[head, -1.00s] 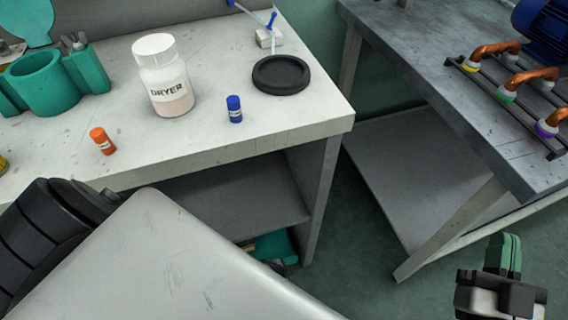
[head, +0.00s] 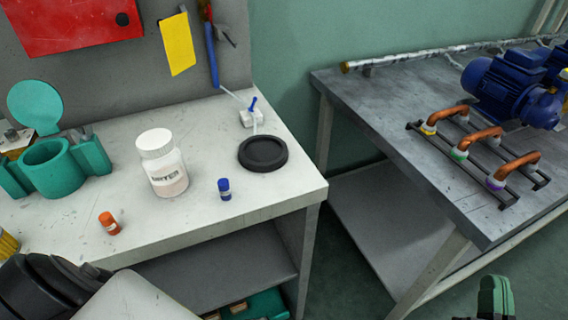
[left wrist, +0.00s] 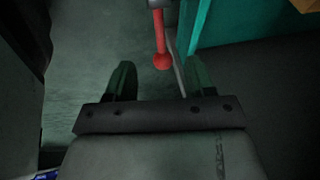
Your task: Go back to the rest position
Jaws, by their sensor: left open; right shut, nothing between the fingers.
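My right gripper (head: 494,300) shows at the bottom right edge of the head view, over the floor, with its green fingers together and nothing between them. It is apart from both tables. My left gripper (left wrist: 157,82) shows in the left wrist view with its two dark fingers spread apart and nothing between them. In the head view the left gripper is not visible; only a dark part of my left arm shows at the bottom left.
A white bench (head: 285,193) holds a white jar (head: 163,165), an orange vial (head: 109,223), a blue vial (head: 224,189), a black round pad (head: 263,153) and a teal holder (head: 52,168). A grey table (head: 390,110) at right carries copper pipes (head: 480,138) and blue motors (head: 505,90). Floor shows between them.

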